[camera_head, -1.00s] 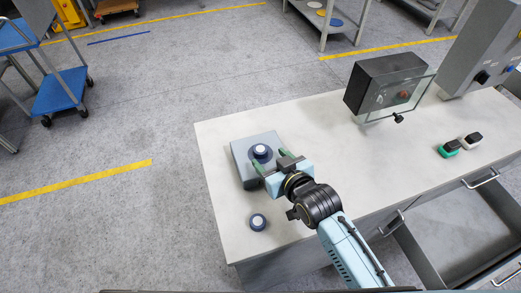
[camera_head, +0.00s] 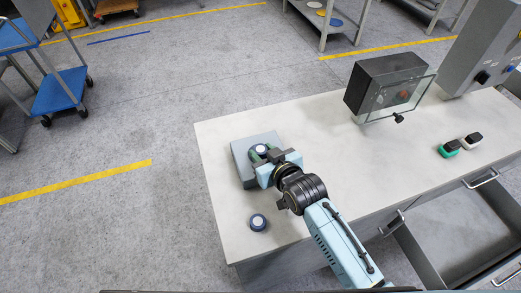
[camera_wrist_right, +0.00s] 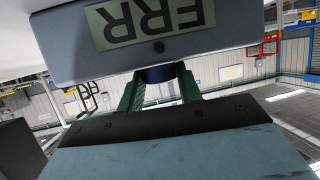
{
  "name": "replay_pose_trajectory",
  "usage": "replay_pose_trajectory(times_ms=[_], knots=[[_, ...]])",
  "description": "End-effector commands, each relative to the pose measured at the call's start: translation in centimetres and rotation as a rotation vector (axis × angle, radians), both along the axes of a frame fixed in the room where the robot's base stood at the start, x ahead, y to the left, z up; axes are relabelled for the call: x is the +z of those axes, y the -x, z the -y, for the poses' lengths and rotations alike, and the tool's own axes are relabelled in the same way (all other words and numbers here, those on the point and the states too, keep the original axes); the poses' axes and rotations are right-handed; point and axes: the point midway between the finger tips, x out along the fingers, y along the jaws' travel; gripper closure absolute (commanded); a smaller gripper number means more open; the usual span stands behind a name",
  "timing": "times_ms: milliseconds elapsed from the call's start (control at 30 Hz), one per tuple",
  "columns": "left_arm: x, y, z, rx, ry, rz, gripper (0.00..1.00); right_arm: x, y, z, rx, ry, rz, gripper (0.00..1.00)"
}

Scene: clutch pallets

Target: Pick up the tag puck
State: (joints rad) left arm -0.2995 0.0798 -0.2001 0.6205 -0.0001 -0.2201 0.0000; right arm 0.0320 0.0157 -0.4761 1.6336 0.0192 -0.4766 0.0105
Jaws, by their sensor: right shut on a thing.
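The tag puck (camera_head: 261,150), dark blue with a white top, is at the top of a grey block (camera_head: 241,165) on the bench. My right gripper (camera_head: 262,153) is shut on it, a green finger on either side. In the right wrist view the puck (camera_wrist_right: 158,73) shows as a dark band between the green fingers, against the grey block (camera_wrist_right: 215,45) with a lettered plate. I cannot tell whether the puck has left the block. A second, similar puck (camera_head: 258,222) lies on the bench nearer the front edge. My left gripper is not in view.
The bench top (camera_head: 320,140) is clear in the middle. A dark box with a clear door (camera_head: 385,85) stands at the back. Green and white black-topped items (camera_head: 459,146) sit at the right. An open drawer (camera_head: 455,230) juts from the front.

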Motion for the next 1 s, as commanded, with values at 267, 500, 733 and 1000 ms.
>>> replay_pose_trajectory(times_ms=[267, 500, 733, 1000], knots=[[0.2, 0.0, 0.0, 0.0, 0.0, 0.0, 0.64, 1.1, 0.0, 0.0, 0.0, -0.002, 0.004, 0.9], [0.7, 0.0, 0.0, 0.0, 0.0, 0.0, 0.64, 5.9, 0.0, 0.0, 0.0, -0.002, 0.006, 0.9], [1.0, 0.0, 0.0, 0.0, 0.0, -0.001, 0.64, 9.4, -0.1, 0.0, 0.0, -0.001, 0.004, 0.9], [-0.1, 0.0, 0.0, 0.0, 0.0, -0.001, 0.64, 9.7, 0.2, 1.5, -0.037, -0.007, 0.001, 0.9]])
